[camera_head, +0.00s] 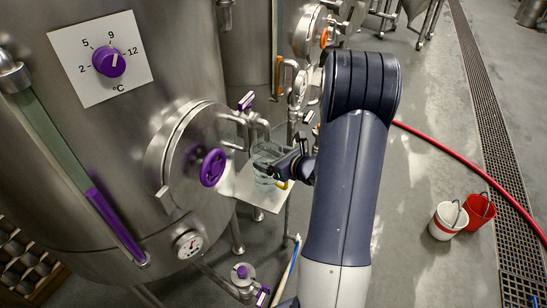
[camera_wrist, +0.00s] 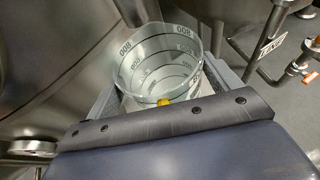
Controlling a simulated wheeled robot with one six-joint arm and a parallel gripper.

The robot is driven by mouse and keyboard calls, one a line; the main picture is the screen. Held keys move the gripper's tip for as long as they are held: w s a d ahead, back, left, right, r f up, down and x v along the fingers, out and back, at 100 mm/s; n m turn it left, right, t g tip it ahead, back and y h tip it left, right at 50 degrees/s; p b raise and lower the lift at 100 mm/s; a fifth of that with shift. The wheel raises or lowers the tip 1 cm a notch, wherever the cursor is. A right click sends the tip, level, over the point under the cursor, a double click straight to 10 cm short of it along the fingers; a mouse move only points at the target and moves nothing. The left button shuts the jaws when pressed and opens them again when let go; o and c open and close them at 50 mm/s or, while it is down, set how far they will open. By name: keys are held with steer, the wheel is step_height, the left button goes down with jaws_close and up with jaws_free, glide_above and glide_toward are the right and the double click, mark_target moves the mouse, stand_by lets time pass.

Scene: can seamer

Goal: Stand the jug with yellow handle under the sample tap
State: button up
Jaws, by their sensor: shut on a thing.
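The clear jug (camera_head: 265,156) with printed measuring marks is at the small plate beside the tank. In the wrist view the jug (camera_wrist: 160,62) is between the two grey fingers of my gripper (camera_wrist: 165,84), which is shut on it. Its yellow handle (camera_head: 283,185) faces my gripper; a bit of yellow also shows in the wrist view (camera_wrist: 164,102). The jug looks upright and empty. The sample tap (camera_head: 257,121), with a purple lever, is on the tank just above the jug's rim. I cannot tell whether the jug's base touches the plate.
The pale plate (camera_head: 246,190) juts from the tank under the jug. The tank's round door (camera_head: 182,155) with a purple handwheel is close on the left. A red hose (camera_head: 455,165) and two buckets (camera_head: 447,221) are on the floor at the right.

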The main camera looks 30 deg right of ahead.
steer(key=shift+f, duration=0.2)
steer(key=o, duration=1.2)
steer(key=shift+r, duration=0.15)
steer(key=b+v, duration=0.1)
steer(key=v, duration=1.1)
steer(key=shift+r, duration=0.15)
